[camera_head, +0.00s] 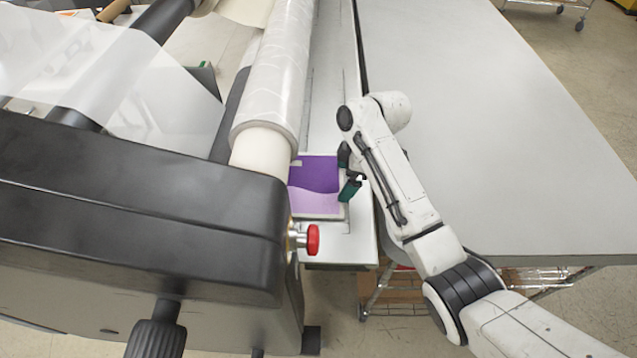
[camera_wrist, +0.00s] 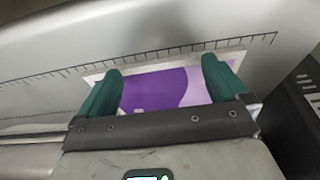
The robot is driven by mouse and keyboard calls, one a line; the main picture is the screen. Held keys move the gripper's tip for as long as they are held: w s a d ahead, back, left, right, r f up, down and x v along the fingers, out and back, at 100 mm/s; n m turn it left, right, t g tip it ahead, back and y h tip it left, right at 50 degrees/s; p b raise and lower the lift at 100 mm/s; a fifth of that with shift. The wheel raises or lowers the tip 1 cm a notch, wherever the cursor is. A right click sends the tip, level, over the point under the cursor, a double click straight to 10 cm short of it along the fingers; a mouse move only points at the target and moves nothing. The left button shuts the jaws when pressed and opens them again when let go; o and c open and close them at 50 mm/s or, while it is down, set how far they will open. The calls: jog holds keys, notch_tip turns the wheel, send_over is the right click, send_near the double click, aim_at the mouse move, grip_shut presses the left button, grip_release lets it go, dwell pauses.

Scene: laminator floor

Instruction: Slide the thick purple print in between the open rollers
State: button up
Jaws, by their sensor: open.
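The purple print (camera_head: 315,178) lies flat on the laminator's feed table at the near end of the rollers. It has a dark purple part, a pale lilac part and a light border. Its left edge is close to the large white roller (camera_head: 274,84); I cannot tell whether it reaches under it. My gripper (camera_head: 347,172) is over the print's right edge. In the wrist view the print (camera_wrist: 165,88) shows between the two green fingers of my gripper (camera_wrist: 165,76), which are apart. The gap between the rollers is hidden.
A black laminator end housing (camera_head: 130,215) with a red knob (camera_head: 313,240) stands at the near left. A wide grey table (camera_head: 490,120) fills the right side and looks clear. A ruler scale (camera_wrist: 200,48) runs along the feed table beside the print.

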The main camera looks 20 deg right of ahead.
jog(key=shift+s+d+p, duration=0.2)
jog(key=shift+d+p, duration=0.1)
jog(key=shift+d, duration=0.3)
dwell(0.3)
jog(key=shift+p+v, duration=0.9)
jog(key=shift+v, duration=2.25)
